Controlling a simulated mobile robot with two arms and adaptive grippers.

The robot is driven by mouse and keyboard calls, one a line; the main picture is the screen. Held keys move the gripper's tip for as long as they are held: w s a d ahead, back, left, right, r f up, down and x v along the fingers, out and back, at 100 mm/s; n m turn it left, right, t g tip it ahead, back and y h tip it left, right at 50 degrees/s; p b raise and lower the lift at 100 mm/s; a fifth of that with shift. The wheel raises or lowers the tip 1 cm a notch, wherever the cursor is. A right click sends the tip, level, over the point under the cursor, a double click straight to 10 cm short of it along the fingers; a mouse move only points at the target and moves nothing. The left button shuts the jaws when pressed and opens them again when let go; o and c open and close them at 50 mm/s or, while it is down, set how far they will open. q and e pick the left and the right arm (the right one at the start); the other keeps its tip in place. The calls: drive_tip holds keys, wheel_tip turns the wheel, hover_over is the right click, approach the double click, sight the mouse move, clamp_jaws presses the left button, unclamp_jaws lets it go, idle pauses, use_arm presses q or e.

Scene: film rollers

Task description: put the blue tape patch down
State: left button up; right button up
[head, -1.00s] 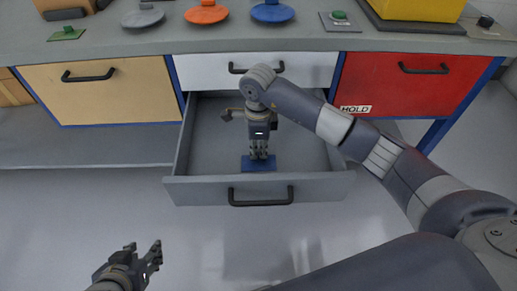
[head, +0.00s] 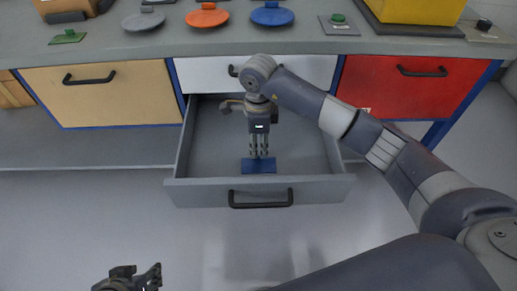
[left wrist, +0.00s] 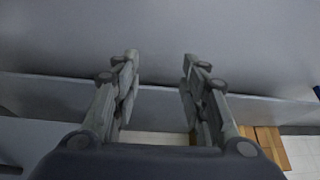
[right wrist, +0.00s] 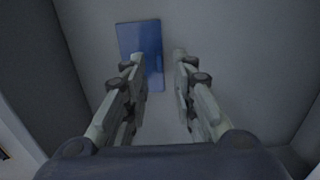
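The blue tape patch (head: 259,166) lies flat on the floor of the open grey drawer (head: 330,185), near its front wall. In the right wrist view the patch (right wrist: 143,50) lies beyond the fingertips, a little left of centre. My right gripper (head: 262,154) is inside the drawer, above the patch, with its fingers pointing down. In the right wrist view its fingers (right wrist: 158,60) are apart with nothing between them. My left gripper (head: 140,275) is low at the left, outside the drawer. Its fingers (left wrist: 160,65) are apart and empty in the left wrist view.
The drawer's side walls and front with a black handle (head: 260,204) surround my right gripper. Above is a grey counter (head: 170,42) with grey, orange and blue discs. A tan drawer (head: 110,95) and a red drawer (head: 405,85) are shut on either side.

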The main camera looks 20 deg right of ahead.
sight(259, 155)
wheel_tip(259, 155, up, 4)
drive_tip(key=shift+r+p, duration=0.15)
drive_tip(key=shift+p, duration=0.25)
use_arm(q)
drive_tip(key=shift+s+a+r+g+p, duration=0.15)
drive_tip(key=shift+s+g, duration=0.1)
drive_tip(key=shift+s, duration=0.3)
drive_tip(key=shift+s+a+g+p, duration=0.1)
drive_tip(key=shift+s+a+g, duration=0.15)
drive_tip(key=shift+s, duration=0.35)
drive_tip(key=shift+s+a+r+g+p, duration=0.1)
drive_tip(key=shift+s+g, duration=0.2)
drive_tip(key=shift+s, duration=0.25)
use_arm(e)
drive_tip(key=shift+r, duration=2.25)
